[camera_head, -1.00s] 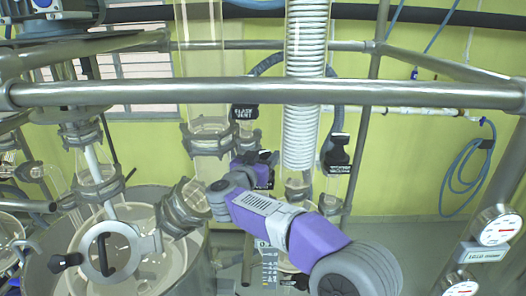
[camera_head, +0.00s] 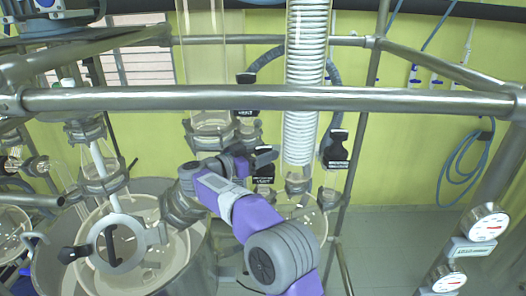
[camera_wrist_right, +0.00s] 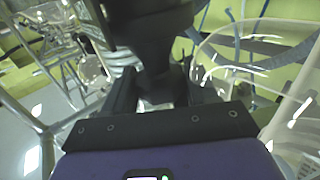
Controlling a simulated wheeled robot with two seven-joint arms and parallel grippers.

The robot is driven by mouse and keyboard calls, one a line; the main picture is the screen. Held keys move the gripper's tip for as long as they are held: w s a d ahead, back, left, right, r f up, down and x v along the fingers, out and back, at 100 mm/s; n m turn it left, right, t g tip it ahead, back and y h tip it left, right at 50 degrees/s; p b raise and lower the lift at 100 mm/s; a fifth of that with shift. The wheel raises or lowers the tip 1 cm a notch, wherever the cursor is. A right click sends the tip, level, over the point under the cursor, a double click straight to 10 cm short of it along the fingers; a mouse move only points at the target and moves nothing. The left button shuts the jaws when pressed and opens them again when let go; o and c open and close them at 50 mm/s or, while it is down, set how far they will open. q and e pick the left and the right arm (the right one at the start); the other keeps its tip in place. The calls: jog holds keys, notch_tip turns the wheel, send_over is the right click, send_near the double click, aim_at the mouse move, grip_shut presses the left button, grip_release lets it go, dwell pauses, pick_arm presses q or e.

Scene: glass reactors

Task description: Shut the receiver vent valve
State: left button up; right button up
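A small dark valve handle with a black label (camera_head: 264,180) sits in the middle of the glassware, left of the coiled white condenser; the label is too small to read surely, so I cannot confirm it is the receiver vent valve. My right gripper (camera_head: 262,158) is at this handle, just above the label. In the right wrist view, a large dark part (camera_wrist_right: 155,45) stands between the two spread fingers of the right gripper (camera_wrist_right: 162,92). Whether the fingers press on it is unclear. The handle's exact angle is hidden. My left gripper is not in view.
A steel rail (camera_head: 400,101) crosses in front of the glassware. Another black label (camera_head: 247,111) is above the gripper, and a black clip-like valve (camera_head: 336,150) hangs right of the condenser (camera_head: 305,90). A glass vessel (camera_head: 155,262) is at lower left; gauges (camera_head: 488,226) are at right.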

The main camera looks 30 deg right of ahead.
jog(key=shift+o, duration=1)
jog(key=shift+s+d+r, duration=0.1)
jog(key=shift+d+r, duration=0.15)
jog(key=shift+r, duration=0.2)
jog(key=shift+d+f+n+t+b, duration=0.1)
jog(key=shift+f+n+t+b, duration=0.3)
jog(key=shift+t+b, duration=0.6)
jog(key=shift+w+d+r+n+t+y+b, duration=0.15)
jog(key=shift+w+n+t+y+b, duration=0.2)
jog(key=shift+n+t, duration=0.3)
jog(key=shift+s, duration=0.1)
jog(key=shift+c, duration=0.2)
